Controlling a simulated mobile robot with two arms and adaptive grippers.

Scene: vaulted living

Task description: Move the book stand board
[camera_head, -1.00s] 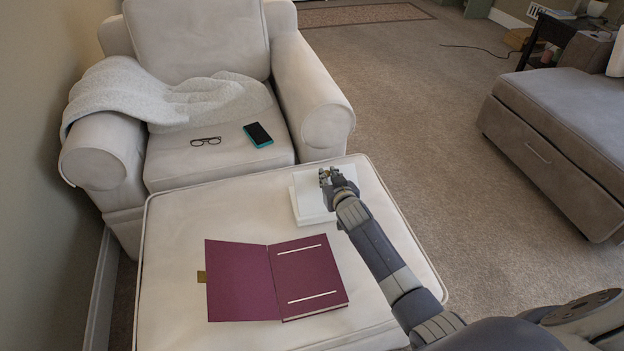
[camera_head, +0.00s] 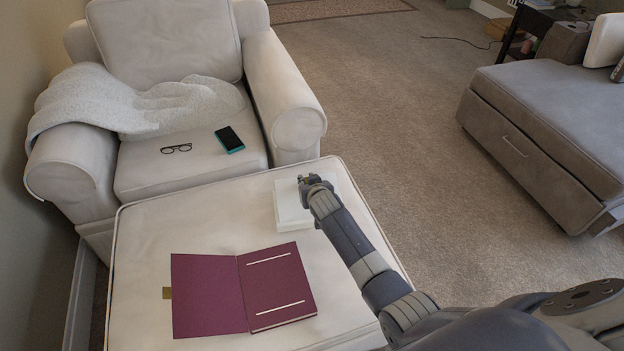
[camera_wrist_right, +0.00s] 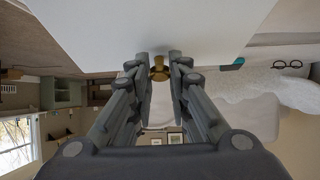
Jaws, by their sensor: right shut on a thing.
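A white book stand board (camera_head: 291,212) is at the back right of the white ottoman, partly hidden by my right gripper and arm in the head view. My right gripper (camera_head: 309,180) is at this board. In the right wrist view, the gripper (camera_wrist_right: 159,66) is shut on a small brass knob (camera_wrist_right: 159,73) at the edge of a broad white surface (camera_wrist_right: 150,25), apparently the board. I cannot tell whether the board is lifted clear. An open purple book (camera_head: 240,290) with two pale strips lies in front. My left gripper is not in view.
The ottoman (camera_head: 160,222) has bare room behind the purple book. Behind it stands a pale armchair (camera_head: 290,110) with a blanket (camera_head: 120,100), glasses (camera_head: 176,149) and a phone (camera_head: 229,139). A grey sofa piece (camera_head: 545,120) stands on the right, across open carpet.

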